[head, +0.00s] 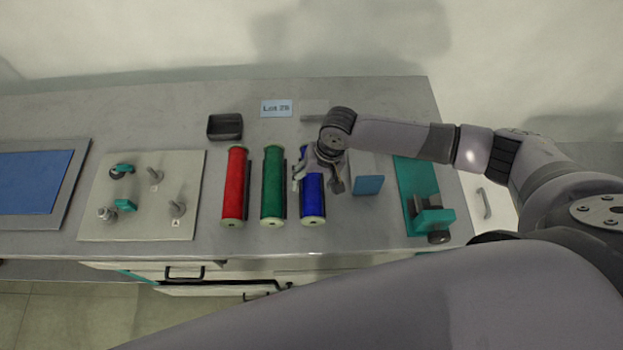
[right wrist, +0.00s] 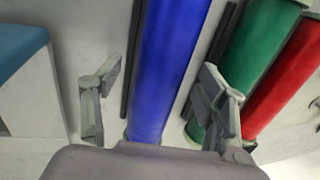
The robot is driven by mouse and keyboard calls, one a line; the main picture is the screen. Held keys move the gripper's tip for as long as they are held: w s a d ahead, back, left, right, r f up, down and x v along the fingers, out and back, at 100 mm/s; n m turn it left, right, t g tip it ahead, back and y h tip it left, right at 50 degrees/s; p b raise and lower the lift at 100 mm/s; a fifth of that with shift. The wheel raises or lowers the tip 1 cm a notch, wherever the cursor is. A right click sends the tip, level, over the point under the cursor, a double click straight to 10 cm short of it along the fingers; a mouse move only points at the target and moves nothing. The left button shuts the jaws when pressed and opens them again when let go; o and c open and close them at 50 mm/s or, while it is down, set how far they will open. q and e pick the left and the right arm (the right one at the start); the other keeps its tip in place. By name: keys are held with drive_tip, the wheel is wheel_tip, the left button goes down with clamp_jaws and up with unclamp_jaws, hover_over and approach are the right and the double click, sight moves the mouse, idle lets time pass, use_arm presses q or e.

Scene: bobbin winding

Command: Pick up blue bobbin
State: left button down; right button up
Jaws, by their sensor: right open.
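The blue bobbin (head: 312,195) lies on the grey worktop, to the right of the green and red bobbins, and its far part is hidden under my right gripper. My right gripper (head: 318,184) is above it, with a finger on each side. In the right wrist view the blue bobbin (right wrist: 168,65) runs between the two open fingers of the right gripper (right wrist: 160,115), with gaps on both sides. Whether the fingers reach down beside it I cannot tell. My left gripper is not in view.
The green bobbin (head: 273,185) lies close on the left, with the red bobbin (head: 235,187) beyond it. A blue-topped block (head: 369,185) is close on the right, then a teal fixture (head: 415,180). A black tray (head: 225,127) and a pegged plate (head: 140,222) are further left.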

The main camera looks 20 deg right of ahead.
drive_tip(key=shift+f, duration=0.25)
drive_tip(key=shift+c, duration=0.6)
drive_tip(key=shift+r, duration=0.1)
drive_tip(key=c, duration=1.3)
